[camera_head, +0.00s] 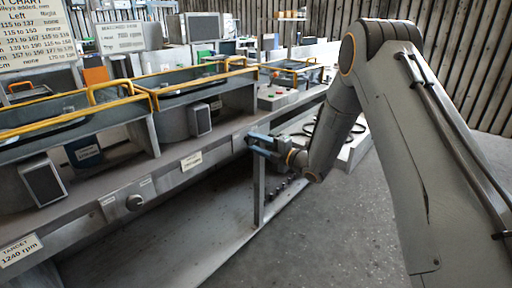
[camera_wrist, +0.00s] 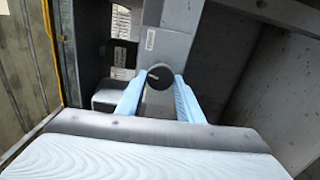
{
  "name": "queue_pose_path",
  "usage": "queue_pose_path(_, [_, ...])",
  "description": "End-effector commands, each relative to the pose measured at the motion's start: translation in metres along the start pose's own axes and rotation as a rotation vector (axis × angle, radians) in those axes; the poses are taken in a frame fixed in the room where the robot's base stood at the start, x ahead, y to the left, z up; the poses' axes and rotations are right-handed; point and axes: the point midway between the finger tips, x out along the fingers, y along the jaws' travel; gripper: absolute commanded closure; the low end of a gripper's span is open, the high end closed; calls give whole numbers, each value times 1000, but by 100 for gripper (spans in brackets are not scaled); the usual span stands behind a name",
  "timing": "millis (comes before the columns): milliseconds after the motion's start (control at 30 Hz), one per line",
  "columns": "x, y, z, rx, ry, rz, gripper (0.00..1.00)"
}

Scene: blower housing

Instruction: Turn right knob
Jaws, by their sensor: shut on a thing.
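My gripper (camera_head: 264,145) reaches the front rail of the bench in the head view, at the right end of the rail. In the wrist view its two pale blue fingers (camera_wrist: 158,84) are shut on the right knob (camera_wrist: 161,75), one on each side. The knob is dark and round, with a small light mark on its face. It sits on a grey panel. In the head view my gripper hides this knob.
A target sign (camera_head: 20,250) reads 1240 rpm. A chart board (camera_head: 32,38) stands at upper left. Yellow-edged open housings (camera_head: 190,75) line the bench top. A thin upright post (camera_head: 259,190) stands below my gripper.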

Motion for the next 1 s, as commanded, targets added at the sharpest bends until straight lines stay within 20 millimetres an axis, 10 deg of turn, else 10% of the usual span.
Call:
queue_pose_path(900, [0, -3, -3, -184, 5, -4, 89])
queue_pose_path(933, [0, -3, -3, -184, 5, -4, 65])
queue_pose_path(1000, [0, -3, -2, -183, 5, -4, 53])
